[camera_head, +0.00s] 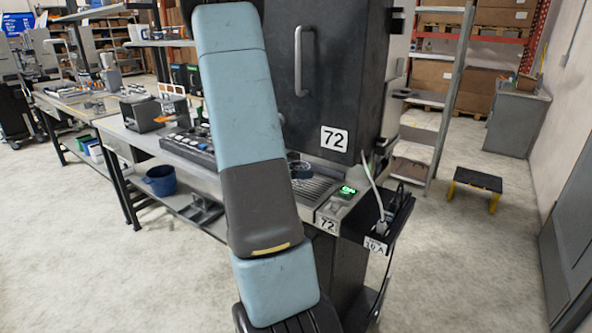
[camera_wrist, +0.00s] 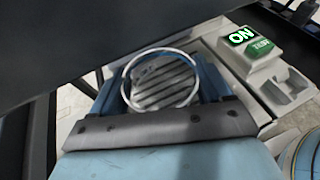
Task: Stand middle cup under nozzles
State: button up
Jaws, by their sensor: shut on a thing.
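In the wrist view a cup shows from above as a pale round rim (camera_wrist: 192,92), with a striped surface visible inside it. My gripper (camera_wrist: 160,82) is shut on this cup, with blue fingers on its left and right sides. The cup is over or on a slatted surface; I cannot tell whether its base touches. In the head view my arm hides the gripper. The dispenser (camera_head: 335,75) is a tall dark cabinet marked 72, with a slatted drip grate (camera_head: 318,190) at its foot. No nozzles are visible.
A dark round thing (camera_head: 300,169) sits at the back of the grate. A lit green display (camera_head: 347,191) is at the dispenser's front right; a green ON sign (camera_wrist: 241,37) shows in the wrist view. A dark panel (camera_wrist: 90,45) crosses the wrist view's top. A bench (camera_head: 160,140) stands left.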

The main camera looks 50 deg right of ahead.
jog(key=shift+f, duration=0.6)
dwell(0.4)
jog(key=o, duration=1)
jog(key=shift+c, duration=0.2)
jog(key=v, duration=1.4)
jog(key=s+a+r+m+t+y, duration=0.3)
jog(key=s+a+r+m+y, duration=0.1)
jog(key=a, duration=0.5)
jog(key=s+a+r+m+t+y, duration=0.3)
jog(key=s+a+r+m+y, duration=0.1)
jog(key=a, duration=0.6)
jog(key=s+a+r+m+t+y, duration=0.3)
jog(key=s+a+r+m+y, duration=0.2)
jog(key=a, duration=0.5)
jog(key=shift+a+r+m+y, duration=0.2)
jog(key=shift+r+m+y, duration=0.1)
jog(key=shift+r+m, duration=0.65)
